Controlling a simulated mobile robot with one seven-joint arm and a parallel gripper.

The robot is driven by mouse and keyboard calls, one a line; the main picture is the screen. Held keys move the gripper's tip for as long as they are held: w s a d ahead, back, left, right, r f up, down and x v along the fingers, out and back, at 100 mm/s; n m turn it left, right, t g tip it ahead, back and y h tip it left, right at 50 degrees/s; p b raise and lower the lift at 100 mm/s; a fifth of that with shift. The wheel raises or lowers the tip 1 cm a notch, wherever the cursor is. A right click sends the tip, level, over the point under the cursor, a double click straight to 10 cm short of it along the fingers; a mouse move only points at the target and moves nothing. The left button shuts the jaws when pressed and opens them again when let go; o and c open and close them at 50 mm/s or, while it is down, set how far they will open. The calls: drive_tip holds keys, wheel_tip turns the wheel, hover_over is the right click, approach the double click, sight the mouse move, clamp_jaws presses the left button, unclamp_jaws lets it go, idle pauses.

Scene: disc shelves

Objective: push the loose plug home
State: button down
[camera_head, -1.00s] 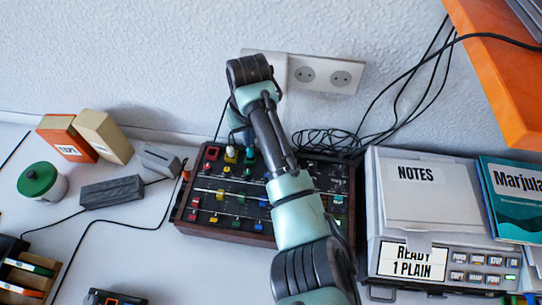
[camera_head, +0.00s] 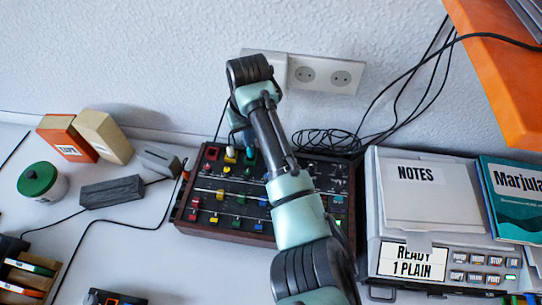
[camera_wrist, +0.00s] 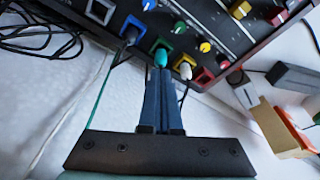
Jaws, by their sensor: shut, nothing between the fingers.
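The dark wood-framed control panel (camera_head: 182,212) lies on the table beneath my arm. In the wrist view a teal plug (camera_wrist: 161,57) stands at a green-framed socket, right at the tips of my gripper (camera_wrist: 162,72). My gripper's fingers are shut together, pointing at the plug's end; I cannot tell whether they touch it. In the head view the teal plug (camera_head: 250,153) and white plug (camera_head: 231,154) show along the panel's back edge. How deep each plug sits is unclear.
A wall outlet (camera_head: 325,74) and tangled black cables (camera_head: 325,141) are behind the panel. A grey machine with a NOTES lid (camera_head: 418,195) stands close on the right. A green-lidded jar (camera_head: 40,182) and small boxes (camera_head: 100,137) are on the left. An orange shelf (camera_head: 505,85) overhangs upper right.

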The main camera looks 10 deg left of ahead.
drive_tip(key=shift+f+b, duration=0.6)
drive_tip(key=shift+f, duration=0.7)
idle(0.9)
drive_tip(key=shift+s, duration=0.1)
wheel_tip(320, 180, up, 7)
drive_tip(key=p, duration=0.7)
drive_tip(key=shift+r, duration=0.1)
idle(0.5)
